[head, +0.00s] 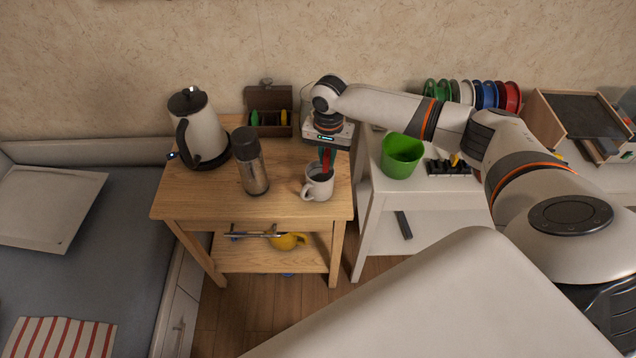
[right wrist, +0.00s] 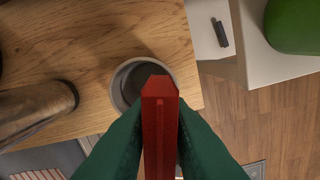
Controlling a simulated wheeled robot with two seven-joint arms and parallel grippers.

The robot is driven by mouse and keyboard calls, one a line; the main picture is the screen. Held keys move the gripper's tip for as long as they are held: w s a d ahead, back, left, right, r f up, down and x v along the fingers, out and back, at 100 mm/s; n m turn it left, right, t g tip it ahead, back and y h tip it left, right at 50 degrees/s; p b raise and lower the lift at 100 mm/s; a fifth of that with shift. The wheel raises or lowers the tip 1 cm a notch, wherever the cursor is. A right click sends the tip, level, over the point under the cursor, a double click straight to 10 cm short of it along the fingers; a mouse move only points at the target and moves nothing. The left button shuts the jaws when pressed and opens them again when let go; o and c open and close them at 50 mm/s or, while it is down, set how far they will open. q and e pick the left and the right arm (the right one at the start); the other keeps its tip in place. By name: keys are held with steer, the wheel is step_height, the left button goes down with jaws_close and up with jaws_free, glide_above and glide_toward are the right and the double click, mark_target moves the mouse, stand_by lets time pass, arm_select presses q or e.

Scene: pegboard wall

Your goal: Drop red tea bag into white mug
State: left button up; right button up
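The white mug (head: 318,187) stands upright near the front right of the wooden table, its handle to the left. My right gripper (head: 326,154) is directly above it, pointing down. Its green fingers are shut on the red tea bag (head: 326,163), which hangs at the mug's opening. In the right wrist view the red tea bag (right wrist: 160,125) is between the fingers and covers part of the mug (right wrist: 122,97). I cannot tell whether its lower end is inside the rim. My left gripper is not in view.
A steel flask (head: 251,162) and a kettle (head: 199,128) stand left of the mug. A dark box with colored tea bags (head: 268,112) is behind. A green pot (head: 401,156) stands on the white table to the right. A yellow teapot (head: 287,241) is on the lower shelf.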

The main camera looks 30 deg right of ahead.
steer(key=o, duration=0.4)
step_height(320, 180, up, 12)
steer(key=shift+b, duration=0.4)
stand_by(0.3)
